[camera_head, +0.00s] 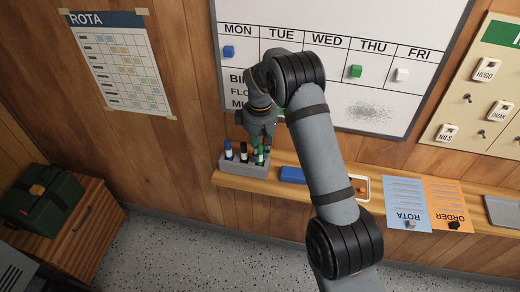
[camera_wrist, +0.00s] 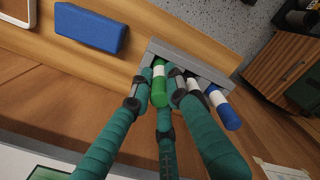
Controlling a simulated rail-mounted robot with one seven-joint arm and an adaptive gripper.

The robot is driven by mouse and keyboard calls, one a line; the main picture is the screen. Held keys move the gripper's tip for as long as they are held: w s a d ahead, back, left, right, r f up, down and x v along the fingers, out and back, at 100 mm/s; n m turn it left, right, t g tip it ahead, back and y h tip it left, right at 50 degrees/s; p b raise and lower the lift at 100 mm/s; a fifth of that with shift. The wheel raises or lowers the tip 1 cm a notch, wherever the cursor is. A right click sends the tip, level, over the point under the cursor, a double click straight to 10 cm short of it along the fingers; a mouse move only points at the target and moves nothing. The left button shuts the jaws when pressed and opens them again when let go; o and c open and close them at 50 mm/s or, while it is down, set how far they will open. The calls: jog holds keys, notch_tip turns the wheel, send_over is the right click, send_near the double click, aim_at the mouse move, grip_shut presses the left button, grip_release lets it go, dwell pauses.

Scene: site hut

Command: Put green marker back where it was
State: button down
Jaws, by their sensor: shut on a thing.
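The green marker (camera_head: 261,158) is upright at the right end of the grey marker holder (camera_head: 243,170) in the head view. My gripper (camera_head: 259,147) is shut on it from above. In the wrist view the green marker (camera_wrist: 159,86) sits between my teal fingers (camera_wrist: 158,88), its white band towards the grey holder (camera_wrist: 178,55). Its lower end is at the holder; I cannot tell how deep it sits. The black marker (camera_head: 243,151) and the blue marker (camera_head: 228,149) stand in the holder to its left. My fingers partly hide the black marker in the wrist view.
The holder stands on a narrow wooden shelf (camera_head: 285,191) below the whiteboard (camera_head: 300,101). A green box (camera_head: 41,197) sits on a cabinet at far left.

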jog(key=shift+f, duration=0.2)
jog(key=c, duration=1.8)
grip_release()
jog(key=shift+f, duration=0.1)
jog(key=shift+o, duration=0.7)
notch_tip(320, 180, up, 12)
jog(key=shift+r+b, duration=0.15)
jog(key=shift+b, duration=0.55)
jog(key=shift+o, duration=0.4)
